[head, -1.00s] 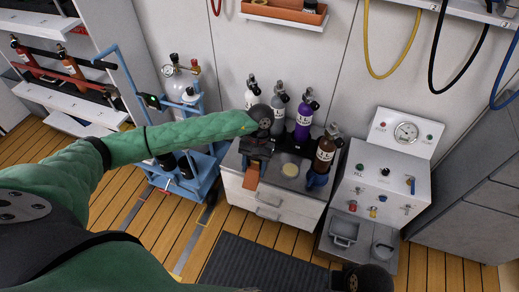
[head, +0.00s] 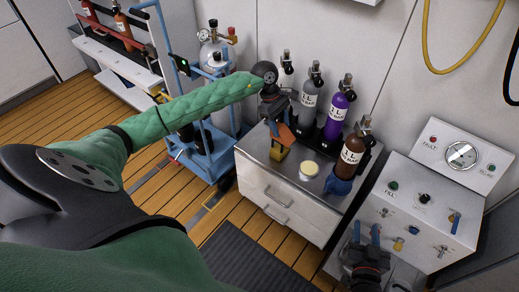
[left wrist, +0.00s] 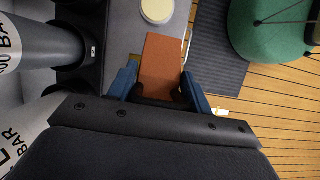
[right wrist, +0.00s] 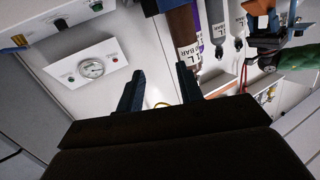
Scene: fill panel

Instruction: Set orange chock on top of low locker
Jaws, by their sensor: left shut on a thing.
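The orange chock (head: 286,138) is between the fingers of my left gripper (head: 277,130), which is shut on it. In the left wrist view the orange chock (left wrist: 162,62) sits between the two blue fingers. The low locker (head: 285,200) is the grey-white cabinet with two drawers. The chock is over the left part of its grey top, left of a cream round lid (head: 309,170). I cannot tell whether the chock touches the top. My right gripper (head: 367,235) is at the lower right by the filling panel; its fingers stand apart and empty in the right wrist view (right wrist: 160,90).
Grey, purple (head: 337,110) and brown (head: 352,155) bottles stand along the locker's back and right. A blue cylinder trolley (head: 210,150) stands to its left. The white gauge panel (head: 425,205) is at right. A dark mat (head: 240,255) lies in front.

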